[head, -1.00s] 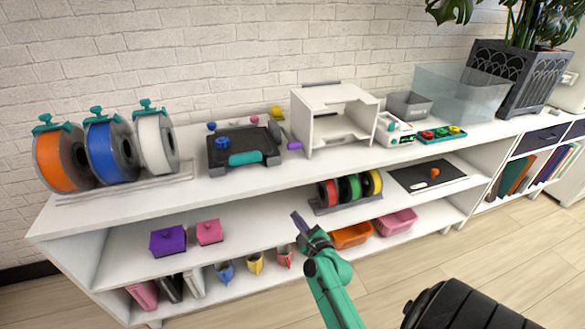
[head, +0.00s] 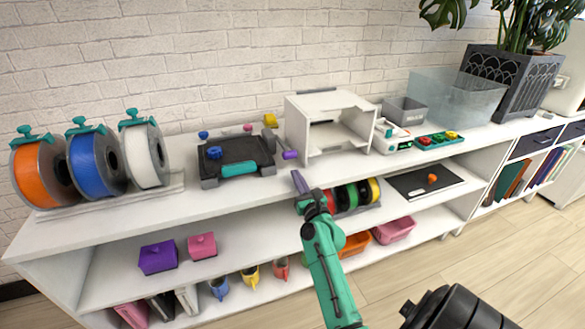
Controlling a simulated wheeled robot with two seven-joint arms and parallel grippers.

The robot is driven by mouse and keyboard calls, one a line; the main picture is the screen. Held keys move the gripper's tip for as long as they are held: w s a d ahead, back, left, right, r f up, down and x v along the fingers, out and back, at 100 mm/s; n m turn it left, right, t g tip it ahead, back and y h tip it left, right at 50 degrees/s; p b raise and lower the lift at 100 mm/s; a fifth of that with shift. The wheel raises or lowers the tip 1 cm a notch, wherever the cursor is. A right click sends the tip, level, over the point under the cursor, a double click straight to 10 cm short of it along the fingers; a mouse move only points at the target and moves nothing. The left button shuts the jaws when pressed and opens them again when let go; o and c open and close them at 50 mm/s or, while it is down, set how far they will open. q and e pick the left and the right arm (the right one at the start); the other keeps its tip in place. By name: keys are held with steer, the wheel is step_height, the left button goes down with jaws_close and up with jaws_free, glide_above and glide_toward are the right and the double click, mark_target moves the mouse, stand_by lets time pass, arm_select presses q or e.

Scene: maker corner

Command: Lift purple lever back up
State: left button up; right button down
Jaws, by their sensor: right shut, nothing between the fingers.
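The purple lever (head: 290,155) sticks out at the right side of a dark flat device (head: 235,150) with a teal bar, on the top shelf left of the white open box. It lies low, about level with the device's top. My right gripper (head: 299,182) is shut and empty, its fingers pointing up at the shelf's front edge, apart from the lever and in front of it. My left gripper is not in view.
A white open-fronted box (head: 332,122) stands close to the lever's right. Orange, blue and white spools (head: 144,156) stand at the left. The top shelf's front strip (head: 225,193) is clear. Several spools sit on the shelf below.

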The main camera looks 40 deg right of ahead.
steer(key=x, duration=0.4)
steer(key=shift+w, duration=0.1)
steer(key=shift+r, duration=0.1)
